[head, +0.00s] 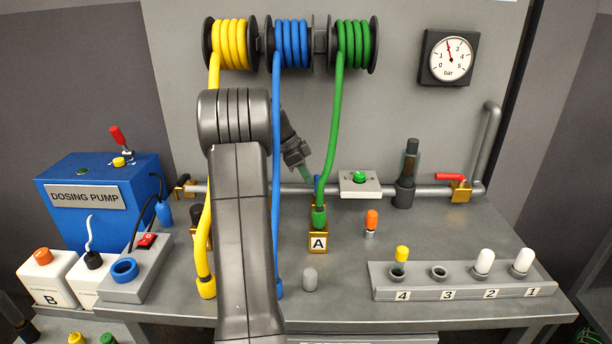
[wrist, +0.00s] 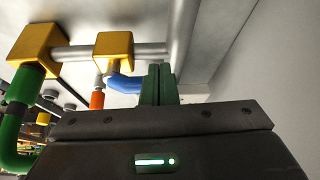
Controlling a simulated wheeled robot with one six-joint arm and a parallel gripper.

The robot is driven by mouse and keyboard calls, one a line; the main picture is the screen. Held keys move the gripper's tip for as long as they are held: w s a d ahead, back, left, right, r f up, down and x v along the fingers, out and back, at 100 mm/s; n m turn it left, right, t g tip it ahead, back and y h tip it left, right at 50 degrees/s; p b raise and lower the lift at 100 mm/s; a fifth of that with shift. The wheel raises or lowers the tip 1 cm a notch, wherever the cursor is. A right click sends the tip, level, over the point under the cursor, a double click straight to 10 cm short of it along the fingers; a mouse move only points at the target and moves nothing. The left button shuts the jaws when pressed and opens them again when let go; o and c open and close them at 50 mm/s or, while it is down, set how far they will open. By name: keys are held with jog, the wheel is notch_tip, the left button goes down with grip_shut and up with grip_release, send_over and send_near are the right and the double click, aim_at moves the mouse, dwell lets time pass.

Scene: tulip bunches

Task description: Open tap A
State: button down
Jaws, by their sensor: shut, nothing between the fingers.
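Tap A has a brass body with a white "A" plate (head: 318,242) below the pipe, and the green hose (head: 331,130) runs down to it. A small blue lever (head: 317,182) shows above it, partly behind the hose. In the wrist view the blue lever (wrist: 125,84) sticks out sideways from a brass block (wrist: 113,48) on the pipe. My gripper (head: 306,174) is shut and empty, just left of the lever in the head view. In the wrist view its green fingers (wrist: 160,84) are close beside the lever's end; I cannot tell if they touch.
My arm hides part of the bench. A grey pipe (head: 285,189) runs along the back, with a red-handled valve (head: 452,179) at right. The blue hose (head: 277,150) hangs close left of my gripper. An orange-capped vial (head: 371,220) and a numbered rack (head: 466,294) stand at right.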

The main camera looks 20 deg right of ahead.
jog(key=w+a+r, duration=0.1)
jog(key=a+r, duration=0.1)
jog(key=a, duration=0.5)
jog(key=w+a+r, duration=0.1)
jog(key=a+r, duration=0.1)
jog(key=a, duration=0.5)
jog(key=shift+w+r, duration=0.25)
jog(key=s+d+f, duration=0.1)
jog(key=d+f, duration=0.1)
jog(key=d, duration=0.5)
jog(key=s+d+f, duration=0.1)
jog(key=d+f, duration=0.1)
jog(key=d, duration=0.5)
jog(key=shift+s+f, duration=0.25)
